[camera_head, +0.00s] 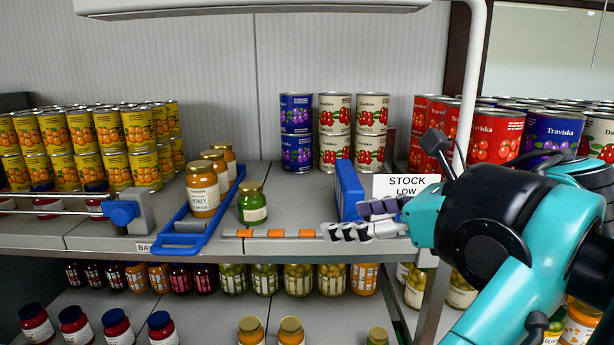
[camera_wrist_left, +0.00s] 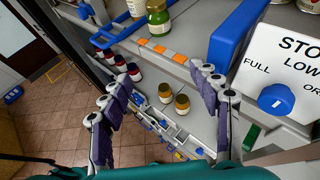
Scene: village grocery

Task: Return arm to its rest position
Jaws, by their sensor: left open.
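My left gripper (camera_head: 348,220) is at the front edge of the middle shelf (camera_head: 310,205), left of the stock sign (camera_head: 405,186) in the head view. Its teal and black arm shows at the right. In the left wrist view, the fingers of my left gripper (camera_wrist_left: 165,72) are spread apart with nothing between them. Beyond the gap there are lower jars and the tiled floor. The blue divider (camera_head: 348,190) stands just behind the gripper. My right gripper is in neither view.
Stacked blue and white cans (camera_head: 297,133) stand behind. A white post (camera_head: 473,90) rises close to the arm. A blue knob (camera_wrist_left: 276,98) sits on the sign.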

